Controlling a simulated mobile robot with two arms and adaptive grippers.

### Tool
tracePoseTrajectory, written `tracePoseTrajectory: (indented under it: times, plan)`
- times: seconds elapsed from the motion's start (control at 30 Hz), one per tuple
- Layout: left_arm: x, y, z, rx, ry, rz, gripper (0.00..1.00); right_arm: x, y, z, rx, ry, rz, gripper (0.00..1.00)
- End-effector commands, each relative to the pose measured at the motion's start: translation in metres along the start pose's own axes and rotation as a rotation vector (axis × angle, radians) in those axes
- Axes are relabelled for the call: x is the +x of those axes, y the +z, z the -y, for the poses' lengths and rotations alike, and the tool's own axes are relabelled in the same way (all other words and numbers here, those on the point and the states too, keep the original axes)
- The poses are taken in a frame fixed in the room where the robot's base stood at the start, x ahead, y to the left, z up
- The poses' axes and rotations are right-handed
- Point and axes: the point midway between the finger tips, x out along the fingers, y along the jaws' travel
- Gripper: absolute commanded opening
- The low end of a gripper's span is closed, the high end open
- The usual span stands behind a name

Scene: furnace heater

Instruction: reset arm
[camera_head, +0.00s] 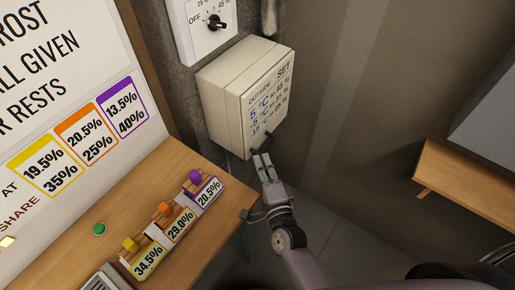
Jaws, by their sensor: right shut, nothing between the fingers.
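My right gripper (260,158) is in the middle of the head view, shut, with nothing seen between its fingers. Its tips are just below the lower edge of a cream wall box (225,105) with handwritten temperatures on its face; I cannot tell whether they touch the box. My right arm comes up from the bottom of the view. My left gripper is not in view.
A wooden desk (120,208) at the left holds sliders with purple (195,177), orange (165,208) and yellow (130,244) knobs, and a green button (99,229). A dial panel (205,40) reads OFF above the box. A wooden shelf (465,185) is at the right.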

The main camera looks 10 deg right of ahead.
Motion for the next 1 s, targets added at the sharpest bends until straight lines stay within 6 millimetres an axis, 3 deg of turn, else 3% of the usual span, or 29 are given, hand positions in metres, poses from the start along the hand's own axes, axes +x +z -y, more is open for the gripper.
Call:
tracePoseTrajectory:
  times: [0.1, 0.3, 0.67, 0.87, 1.0]
  plan:
    - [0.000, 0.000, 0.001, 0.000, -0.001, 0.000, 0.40, -0.025, 0.000, -0.001, -0.001, 0.002, 0.001, 0.00]
    - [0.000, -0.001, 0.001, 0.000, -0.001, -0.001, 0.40, -0.048, 0.000, 0.000, 0.001, 0.000, 0.001, 0.00]
    - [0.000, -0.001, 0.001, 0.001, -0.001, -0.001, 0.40, -0.052, 0.002, 0.001, -0.028, 0.013, 0.022, 0.00]
    - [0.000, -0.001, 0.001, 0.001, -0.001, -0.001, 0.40, -0.055, 0.016, -0.003, -0.274, 0.131, 0.196, 0.00]
    - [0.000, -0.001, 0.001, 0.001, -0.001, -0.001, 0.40, -0.070, 0.019, -0.012, -0.537, 0.257, 0.363, 0.00]
